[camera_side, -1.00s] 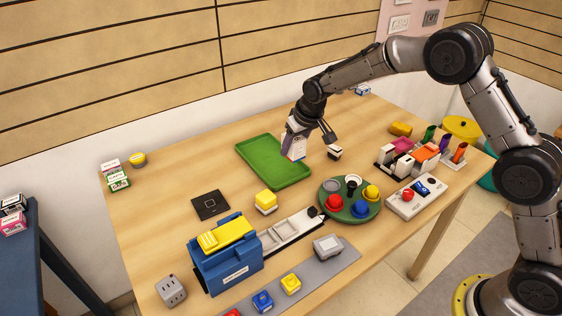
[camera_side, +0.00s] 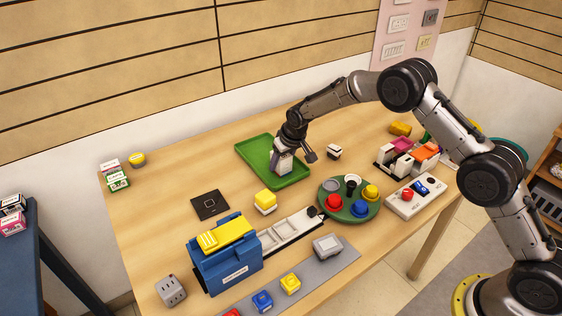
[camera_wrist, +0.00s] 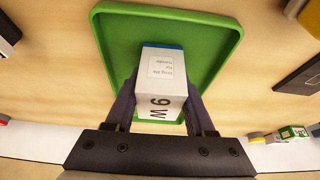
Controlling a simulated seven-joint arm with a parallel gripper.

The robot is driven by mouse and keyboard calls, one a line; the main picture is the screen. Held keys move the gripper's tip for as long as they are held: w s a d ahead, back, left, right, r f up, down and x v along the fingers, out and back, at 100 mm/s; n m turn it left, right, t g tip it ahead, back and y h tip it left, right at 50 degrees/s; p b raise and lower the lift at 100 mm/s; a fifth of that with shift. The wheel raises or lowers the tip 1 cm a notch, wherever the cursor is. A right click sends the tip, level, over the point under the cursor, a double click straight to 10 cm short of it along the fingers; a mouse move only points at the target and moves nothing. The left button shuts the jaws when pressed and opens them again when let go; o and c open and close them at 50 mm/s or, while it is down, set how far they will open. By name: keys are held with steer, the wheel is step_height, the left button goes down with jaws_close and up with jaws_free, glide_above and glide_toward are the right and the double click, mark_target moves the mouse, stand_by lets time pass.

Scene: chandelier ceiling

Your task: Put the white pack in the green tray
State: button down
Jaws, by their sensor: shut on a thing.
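The white pack (camera_side: 283,163) has printed text and a blue edge, and it also shows in the wrist view (camera_wrist: 163,90). My gripper (camera_side: 284,160) is shut on it, with one finger on each side of the pack in the wrist view (camera_wrist: 160,98). The green tray (camera_side: 252,149) lies flat on the table, and its raised rim shows in the wrist view (camera_wrist: 106,38). The pack is over the tray's area, in its right part in the side view. I cannot tell whether the pack's underside touches the tray floor.
A small white-and-black block (camera_side: 334,152) stands right of the tray. A round green board (camera_side: 342,211) with coloured knobs is nearer the front. A black square plate (camera_side: 210,204) and a yellow-topped block (camera_side: 265,200) lie in front of the tray. A blue box (camera_side: 226,262) stands front left.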

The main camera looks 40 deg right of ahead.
steer(key=shift+f, duration=0.15)
steer(key=shift+c, duration=1.3)
jaws_free()
steer(key=shift+r, duration=0.2)
steer(key=v, duration=1.2)
